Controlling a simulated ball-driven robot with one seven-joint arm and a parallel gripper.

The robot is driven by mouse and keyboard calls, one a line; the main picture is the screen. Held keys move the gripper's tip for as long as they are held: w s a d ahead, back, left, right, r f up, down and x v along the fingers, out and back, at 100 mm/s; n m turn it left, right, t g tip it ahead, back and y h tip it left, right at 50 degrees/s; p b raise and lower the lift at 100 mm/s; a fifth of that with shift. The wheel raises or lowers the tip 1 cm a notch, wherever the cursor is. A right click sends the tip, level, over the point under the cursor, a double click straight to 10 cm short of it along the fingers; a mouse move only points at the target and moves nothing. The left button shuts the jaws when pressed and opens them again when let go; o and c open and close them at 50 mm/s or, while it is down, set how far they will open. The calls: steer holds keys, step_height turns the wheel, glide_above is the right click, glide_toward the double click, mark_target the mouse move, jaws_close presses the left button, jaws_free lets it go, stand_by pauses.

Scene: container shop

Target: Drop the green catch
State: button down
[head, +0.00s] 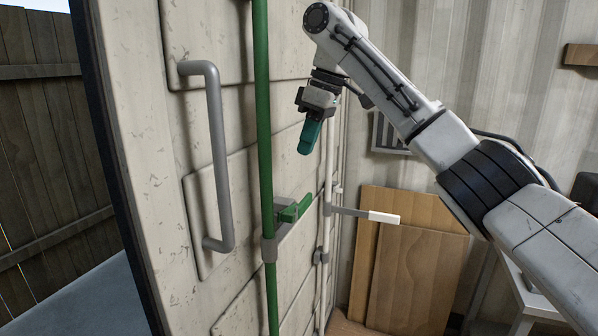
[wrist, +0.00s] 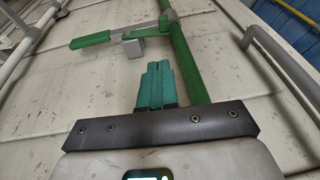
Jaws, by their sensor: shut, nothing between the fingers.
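The green catch (head: 296,209) is a short green bar at a grey bracket (head: 283,229) on the container door, beside the tall green rod (head: 264,150). In the wrist view a green bar (wrist: 98,40) reaches left from the green rod (wrist: 198,85), next to a grey block (wrist: 132,48). I cannot tell whether the bar is raised or seated. My gripper (head: 305,149) has teal fingers, shut and empty, pointing down above the catch and apart from it. In the wrist view the closed fingertips (wrist: 158,68) are below the bar, left of the rod.
A grey bent handle (head: 217,150) stands out from the door on the left. A white rod with a pale-ended lever (head: 383,217) is to the right of the catch. Wooden boards (head: 415,275) lean at the back wall. A wooden fence (head: 40,130) is at far left.

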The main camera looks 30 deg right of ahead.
mark_target(287, 214)
steer(key=x, duration=0.4)
steer(key=s+x, duration=0.1)
steer(key=x, duration=0.3)
steer(key=p+x, duration=0.1)
steer(key=x, duration=0.4)
steer(key=shift+s+f, duration=0.15)
